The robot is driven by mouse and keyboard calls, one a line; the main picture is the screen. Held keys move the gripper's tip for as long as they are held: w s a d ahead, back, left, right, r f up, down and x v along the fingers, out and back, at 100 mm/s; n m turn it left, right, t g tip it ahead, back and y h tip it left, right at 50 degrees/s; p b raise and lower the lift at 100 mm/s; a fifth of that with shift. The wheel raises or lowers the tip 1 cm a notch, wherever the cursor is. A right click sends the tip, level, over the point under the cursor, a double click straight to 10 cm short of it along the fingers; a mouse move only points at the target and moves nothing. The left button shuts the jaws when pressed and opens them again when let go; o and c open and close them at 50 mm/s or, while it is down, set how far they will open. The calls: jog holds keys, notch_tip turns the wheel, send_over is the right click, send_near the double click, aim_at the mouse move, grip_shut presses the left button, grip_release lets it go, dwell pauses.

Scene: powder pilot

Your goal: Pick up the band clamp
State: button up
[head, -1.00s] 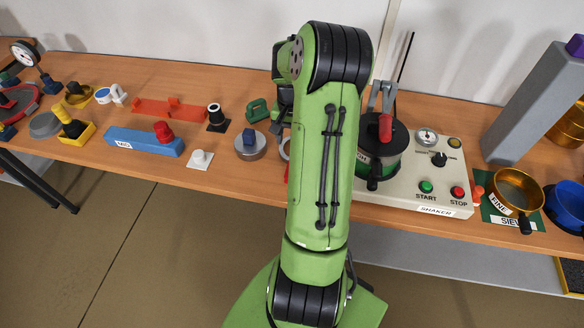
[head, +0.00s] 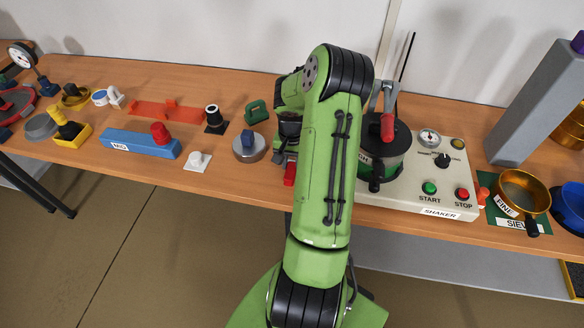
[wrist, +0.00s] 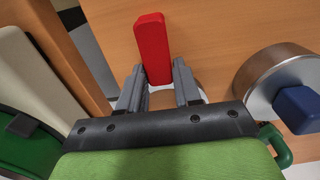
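The band clamp shows as a red lever (head: 290,173) near the table's front edge, left of the shaker, partly behind my arm. In the wrist view the red lever (wrist: 153,48) stands between and beyond my fingertips, and a pale curved piece shows low behind the fingers. The rest of the clamp is hidden by my gripper. My gripper (wrist: 158,76) is open, its two fingers on either side of the lever's near end, with a narrow gap visible at the right. Contact cannot be told.
A round metal piece with a blue knob (head: 248,148) stands close to the left of my gripper. The shaker (head: 410,195) stands close to the right. A green piece (head: 257,111) lies behind. A white knobbed piece (head: 197,161) is farther left.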

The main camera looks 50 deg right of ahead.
aim_at(292, 165)
grip_shut()
notch_tip(292, 165, up, 13)
jog(key=p, duration=0.5)
